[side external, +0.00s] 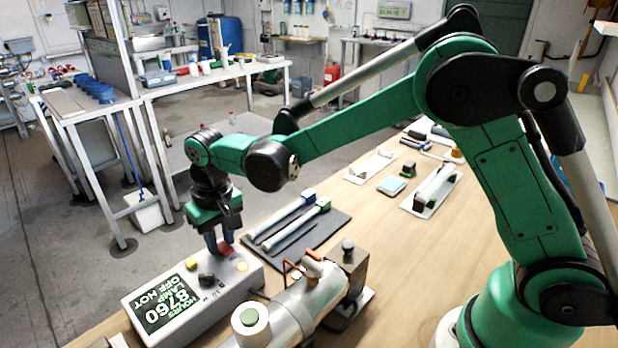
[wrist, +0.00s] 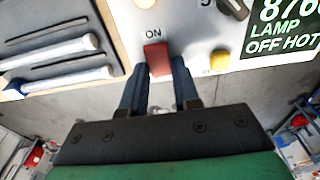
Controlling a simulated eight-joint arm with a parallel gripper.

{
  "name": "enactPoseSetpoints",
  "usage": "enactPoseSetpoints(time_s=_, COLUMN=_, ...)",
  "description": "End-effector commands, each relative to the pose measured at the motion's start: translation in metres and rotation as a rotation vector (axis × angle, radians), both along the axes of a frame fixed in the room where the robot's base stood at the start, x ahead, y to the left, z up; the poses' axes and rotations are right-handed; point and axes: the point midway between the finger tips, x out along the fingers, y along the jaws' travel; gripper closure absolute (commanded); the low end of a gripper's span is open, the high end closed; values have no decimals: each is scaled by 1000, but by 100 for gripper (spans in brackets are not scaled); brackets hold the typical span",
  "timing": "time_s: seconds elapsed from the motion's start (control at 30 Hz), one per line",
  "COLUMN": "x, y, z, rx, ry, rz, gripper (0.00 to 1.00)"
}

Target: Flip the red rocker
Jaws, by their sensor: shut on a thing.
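The red rocker (wrist: 157,58) sits on the white control box (wrist: 190,20), below the printed word ON. In the side external view the rocker (side external: 226,248) shows as a small red patch at the box's far end. My gripper (wrist: 160,78) comes down over the box with its two dark blue fingers on either side of the rocker, shut on it. In the side external view my gripper (side external: 218,242) points down at the same spot.
On the box are a yellow button (wrist: 219,60), a black knob (side external: 206,280) and a display (side external: 165,305) reading 8760 HOURS, LAMP OFF HOT. A dark mat (side external: 325,230) with tube-like tools lies beside it.

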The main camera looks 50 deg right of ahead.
Motion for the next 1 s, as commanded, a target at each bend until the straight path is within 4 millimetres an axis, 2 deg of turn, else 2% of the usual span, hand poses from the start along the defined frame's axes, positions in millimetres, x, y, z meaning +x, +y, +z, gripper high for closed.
enactPoseSetpoints(time_s=0.17, x=3, y=0, z=-1, rx=0, ry=91, rz=-1, gripper=100)
enactPoseSetpoints(time_s=0.47, x=3, y=0, z=-1, rx=1, ry=101, rz=0, gripper=100)
enactPoseSetpoints(time_s=0.5, x=3, y=0, z=-1, rx=1, ry=101, rz=0, gripper=68)
enactPoseSetpoints(time_s=0.6, x=3, y=0, z=-1, rx=1, ry=101, rz=0, gripper=42)
enactPoseSetpoints(time_s=0.87, x=3, y=0, z=0, rx=1, ry=101, rz=0, gripper=42)
enactPoseSetpoints(time_s=1.0, x=3, y=0, z=9, rx=1, ry=101, rz=0, gripper=42)
